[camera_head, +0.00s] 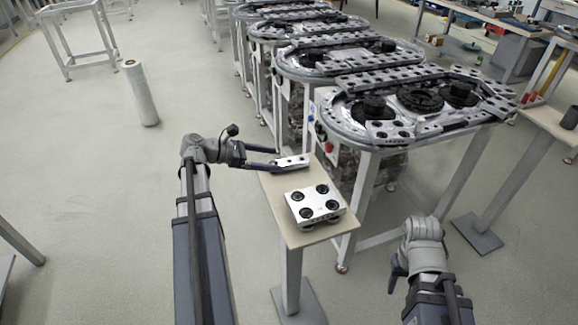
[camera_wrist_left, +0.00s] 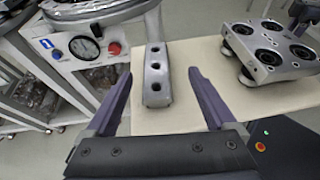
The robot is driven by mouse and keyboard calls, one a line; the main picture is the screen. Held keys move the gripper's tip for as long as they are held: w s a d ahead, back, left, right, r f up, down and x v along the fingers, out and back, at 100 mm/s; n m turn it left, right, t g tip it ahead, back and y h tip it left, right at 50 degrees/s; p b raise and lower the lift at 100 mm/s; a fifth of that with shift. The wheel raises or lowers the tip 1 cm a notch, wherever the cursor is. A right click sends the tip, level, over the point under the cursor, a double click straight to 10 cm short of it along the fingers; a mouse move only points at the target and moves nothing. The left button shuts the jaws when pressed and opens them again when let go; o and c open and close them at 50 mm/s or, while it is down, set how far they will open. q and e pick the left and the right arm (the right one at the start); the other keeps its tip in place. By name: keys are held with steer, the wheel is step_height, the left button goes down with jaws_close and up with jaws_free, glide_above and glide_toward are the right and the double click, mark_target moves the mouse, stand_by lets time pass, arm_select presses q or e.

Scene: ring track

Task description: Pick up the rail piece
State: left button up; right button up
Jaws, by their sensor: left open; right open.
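The rail piece (camera_head: 291,161) is a small silver bar with dark holes, lying on a small wooden-topped table (camera_head: 283,200). In the left wrist view the rail piece (camera_wrist_left: 156,76) lies between the two fingers, with a gap on each side. My left gripper (camera_head: 277,160) is open, its purple fingers reaching over the table beside the rail piece; it also shows in the left wrist view (camera_wrist_left: 160,88). My right arm shows at the lower right in the head view, away from the table; its gripper fingers (camera_head: 397,275) are small and mostly hidden.
A silver block with black wheels (camera_head: 316,205) stands on the same table, near the rail piece. The ring track (camera_head: 420,100) stands behind on a frame, with more tracks beyond. A white roll (camera_head: 141,93) stands on the floor at left.

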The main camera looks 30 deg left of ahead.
mark_target(287, 162)
arm_select(q)
steer(key=shift+x, duration=0.9)
steer(key=shift+w+d+f+b, duration=0.15)
steer(key=shift+w+f+b, duration=0.25)
steer(key=shift+b, duration=0.2)
steer(key=b+x, duration=0.1)
steer(key=x, duration=0.2)
steer(key=shift+w+f+b, duration=0.2)
steer(key=shift+f+b, duration=0.15)
steer(key=shift+w+d, duration=0.2)
steer(key=shift+d, duration=0.05)
jaws_close()
